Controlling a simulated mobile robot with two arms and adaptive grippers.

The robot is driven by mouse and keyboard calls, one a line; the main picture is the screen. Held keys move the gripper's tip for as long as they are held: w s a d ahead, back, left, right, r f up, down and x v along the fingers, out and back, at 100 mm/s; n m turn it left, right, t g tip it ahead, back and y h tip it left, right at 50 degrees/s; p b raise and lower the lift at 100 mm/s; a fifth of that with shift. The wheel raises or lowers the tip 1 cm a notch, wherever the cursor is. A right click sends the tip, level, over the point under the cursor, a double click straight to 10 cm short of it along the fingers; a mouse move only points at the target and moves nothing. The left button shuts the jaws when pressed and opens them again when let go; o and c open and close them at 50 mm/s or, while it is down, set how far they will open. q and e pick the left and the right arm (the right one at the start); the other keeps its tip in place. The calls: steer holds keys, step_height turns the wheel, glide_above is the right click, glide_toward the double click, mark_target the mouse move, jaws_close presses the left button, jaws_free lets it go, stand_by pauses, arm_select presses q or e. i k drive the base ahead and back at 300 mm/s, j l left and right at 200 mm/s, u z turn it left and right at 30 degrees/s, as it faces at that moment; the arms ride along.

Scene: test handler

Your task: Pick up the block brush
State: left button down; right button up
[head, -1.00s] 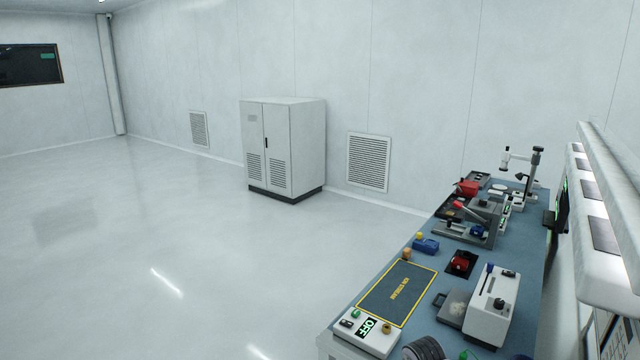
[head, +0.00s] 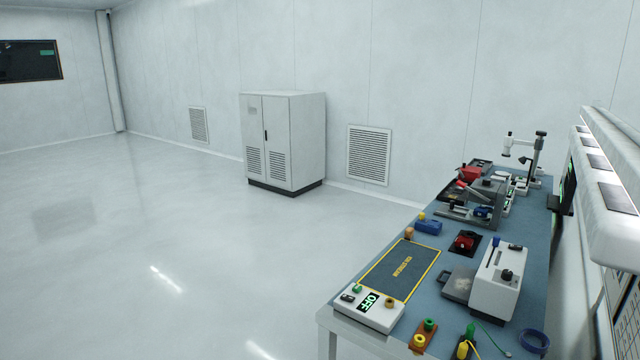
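The workbench (head: 433,280) stands at the right, with many small items on its blue top. I cannot tell for sure which item is the block brush. A small blue block (head: 428,227) lies beyond the yellow-edged dark mat (head: 398,270), and a red item (head: 466,241) sits on a black pad to its right. They are too small to show bristles. Neither of my grippers is in view.
A white control box with an OFF display (head: 368,300) is at the bench's near left corner. A white machine (head: 497,282) stands on the right. A microscope-like stand (head: 533,155) is at the far end. The floor left of the bench (head: 150,230) is clear.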

mark_target(409, 233)
steer(key=z, duration=0.5)
steer(key=i+j+z, duration=0.1)
steer(key=j+z, duration=0.65)
steer(key=j, duration=0.15)
steer(key=j+z, duration=0.4)
steer(key=i+j, duration=0.15)
steer(key=j, duration=0.25)
steer(key=i+j, duration=0.2)
steer(key=j, duration=0.2)
steer(key=i+j+z, duration=0.1)
steer(key=j, duration=0.25)
steer(key=i, duration=0.05)
